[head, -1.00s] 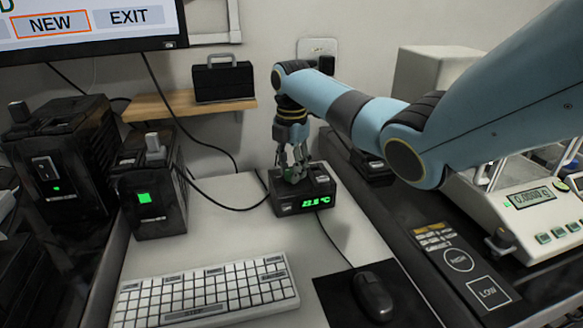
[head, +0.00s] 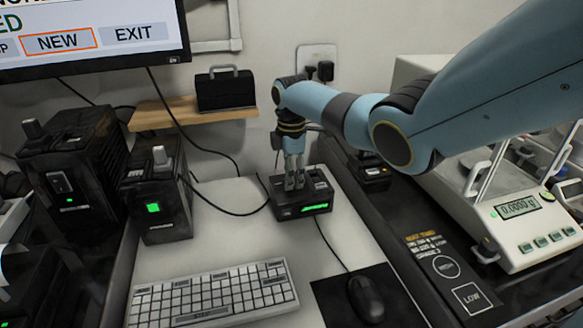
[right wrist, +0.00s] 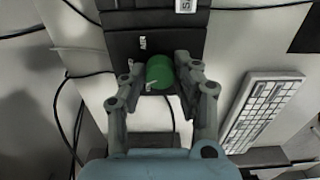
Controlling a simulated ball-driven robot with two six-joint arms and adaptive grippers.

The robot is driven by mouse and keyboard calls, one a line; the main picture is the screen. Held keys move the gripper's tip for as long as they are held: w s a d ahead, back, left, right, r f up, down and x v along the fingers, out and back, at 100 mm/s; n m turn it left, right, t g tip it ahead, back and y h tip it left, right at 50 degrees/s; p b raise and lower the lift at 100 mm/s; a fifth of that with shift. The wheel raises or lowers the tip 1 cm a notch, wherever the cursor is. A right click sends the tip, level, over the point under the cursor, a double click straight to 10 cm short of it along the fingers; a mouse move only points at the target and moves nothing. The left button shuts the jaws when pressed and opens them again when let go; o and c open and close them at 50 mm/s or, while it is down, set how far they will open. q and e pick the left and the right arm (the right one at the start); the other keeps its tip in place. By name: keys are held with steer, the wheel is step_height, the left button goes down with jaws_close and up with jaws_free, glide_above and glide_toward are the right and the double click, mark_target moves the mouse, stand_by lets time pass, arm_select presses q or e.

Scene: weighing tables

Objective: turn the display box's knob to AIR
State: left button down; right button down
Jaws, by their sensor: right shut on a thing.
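The display box (head: 318,206) is a small black unit with a green lit readout, on the white table below the wooden shelf. In the right wrist view, its green knob (right wrist: 160,70) sits at the edge of the dark box (right wrist: 150,18). A white AIR label (right wrist: 142,43) shows on the box just above and left of the knob. A pale mark is at the knob's lower left. My right gripper (head: 294,185) comes down over the box, its fingers shut on the knob from both sides; the fingers hide the knob in the head view. My left gripper is not in view.
A white keyboard (head: 215,296) and a black mouse (head: 366,298) lie in front of the box. Two black units (head: 154,200) (head: 70,165) with green lights stand at left. A balance (head: 520,225) stands at right. Cables run around the box.

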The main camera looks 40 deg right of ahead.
steer(key=m+p, duration=0.1)
steer(key=m, duration=0.2)
steer(key=shift+r+m+p, duration=0.15)
steer(key=shift+m+p, duration=0.2)
steer(key=shift+m, duration=0.05)
steer(key=m+p, duration=0.1)
steer(key=m, duration=0.3)
steer(key=shift+m, duration=0.3)
steer(key=m+p, duration=0.1)
steer(key=m, duration=0.3)
steer(key=m+p, duration=0.1)
steer(key=m, duration=0.3)
steer(key=shift+a+m, duration=0.1)
steer(key=shift+m, duration=0.2)
steer(key=c, duration=1)
jaws_free()
